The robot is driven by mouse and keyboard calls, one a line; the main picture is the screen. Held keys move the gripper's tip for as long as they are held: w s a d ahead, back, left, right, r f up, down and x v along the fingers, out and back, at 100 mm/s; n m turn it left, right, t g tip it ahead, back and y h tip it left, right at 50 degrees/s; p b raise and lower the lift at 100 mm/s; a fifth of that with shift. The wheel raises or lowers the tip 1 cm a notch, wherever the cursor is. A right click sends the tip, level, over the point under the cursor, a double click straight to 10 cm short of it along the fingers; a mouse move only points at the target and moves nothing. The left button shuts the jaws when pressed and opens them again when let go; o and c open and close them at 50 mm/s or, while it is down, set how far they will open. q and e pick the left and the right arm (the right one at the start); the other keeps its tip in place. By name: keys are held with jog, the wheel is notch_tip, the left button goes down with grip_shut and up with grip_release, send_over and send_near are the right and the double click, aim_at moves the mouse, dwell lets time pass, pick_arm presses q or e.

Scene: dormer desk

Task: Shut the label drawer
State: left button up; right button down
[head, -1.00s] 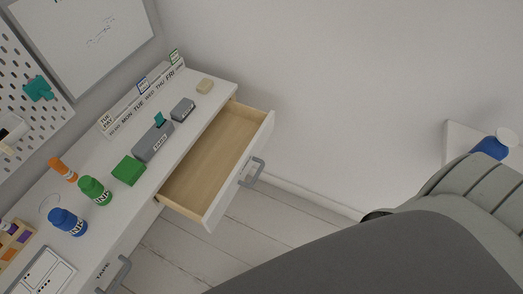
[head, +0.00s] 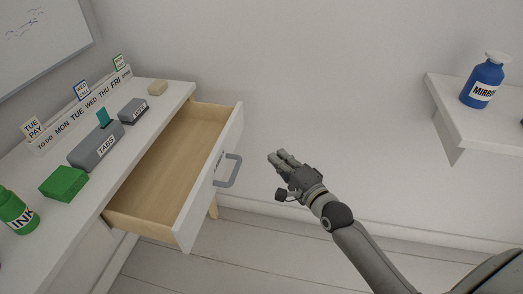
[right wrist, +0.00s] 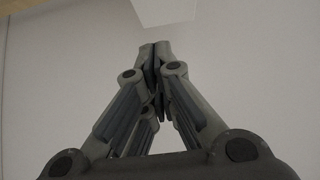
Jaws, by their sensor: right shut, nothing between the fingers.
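The label drawer (head: 166,178) is pulled out of the white desk and looks empty, with a bare wooden inside. Its white front has a grey bar handle (head: 230,171) facing right. My right gripper (head: 278,158) is shut and empty, to the right of the handle and apart from it. In the right wrist view the fingertips (right wrist: 155,50) meet, with nothing between them. A pale shape shows beyond them at the top of that view; I cannot tell what it is. My left gripper is not in view.
On the desk top (head: 128,160) stand a green block (head: 64,184), a TABS box (head: 95,147), a smaller grey box (head: 133,111) and a green ink bottle (head: 16,211). A wall shelf (head: 470,125) at right holds a blue bottle (head: 483,82). Floor below the drawer is clear.

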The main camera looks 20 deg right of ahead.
jog(key=b, duration=0.2)
send_near(239, 125)
jog(key=w+d, duration=0.2)
jog(key=w, duration=0.1)
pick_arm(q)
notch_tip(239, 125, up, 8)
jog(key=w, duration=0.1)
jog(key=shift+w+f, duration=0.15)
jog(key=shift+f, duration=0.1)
pick_arm(e)
jog(key=a, duration=0.1)
jog(key=w+a, duration=0.1)
jog(key=a, duration=0.1)
jog(key=shift+w+f, duration=0.15)
jog(key=shift+w, duration=0.1)
